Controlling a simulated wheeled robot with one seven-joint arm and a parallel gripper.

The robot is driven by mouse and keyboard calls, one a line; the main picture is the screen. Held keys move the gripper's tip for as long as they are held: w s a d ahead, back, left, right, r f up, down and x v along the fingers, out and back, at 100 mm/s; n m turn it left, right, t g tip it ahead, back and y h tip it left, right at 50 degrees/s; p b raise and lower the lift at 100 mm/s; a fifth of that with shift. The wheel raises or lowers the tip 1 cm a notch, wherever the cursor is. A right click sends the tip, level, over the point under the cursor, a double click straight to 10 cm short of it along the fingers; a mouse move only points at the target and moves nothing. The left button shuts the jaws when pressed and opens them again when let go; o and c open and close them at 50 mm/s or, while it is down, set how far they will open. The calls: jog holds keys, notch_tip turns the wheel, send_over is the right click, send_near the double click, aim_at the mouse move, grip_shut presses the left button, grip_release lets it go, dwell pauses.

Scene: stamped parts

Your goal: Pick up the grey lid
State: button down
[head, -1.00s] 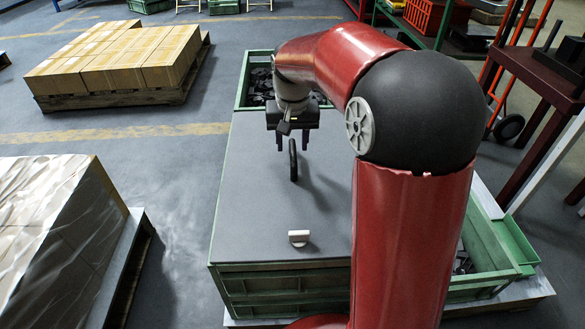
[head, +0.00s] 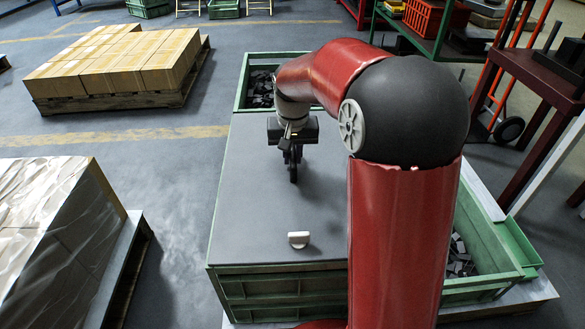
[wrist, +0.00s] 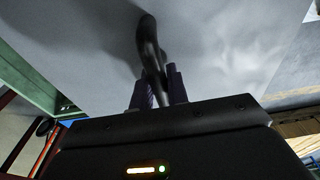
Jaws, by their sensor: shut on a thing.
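The grey lid (head: 250,205) is a wide flat panel lying on top of a green crate (head: 285,295). It has a dark upright loop handle (head: 293,174) near its middle, which also shows in the wrist view (wrist: 148,38). My gripper (head: 292,158) is above the lid, with its fingers closed on the handle from both sides. In the wrist view, the handle runs between the dark fingers (wrist: 157,90). The lid looks level and seated on the crate, with no gap that I can see. My arm hides its right side.
A small white block (head: 299,240) is on the lid near its front edge. Open green bins with dark parts stand behind (head: 260,90) and to the right (head: 462,262). Pallets of boxes (head: 120,62) stand to the left. A dark red table (head: 540,85) is at right.

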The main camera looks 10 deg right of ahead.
jog(key=shift+r, duration=0.25)
notch_tip(320, 180, up, 20)
jog(key=p, duration=0.5)
jog(key=shift+f, duration=0.15)
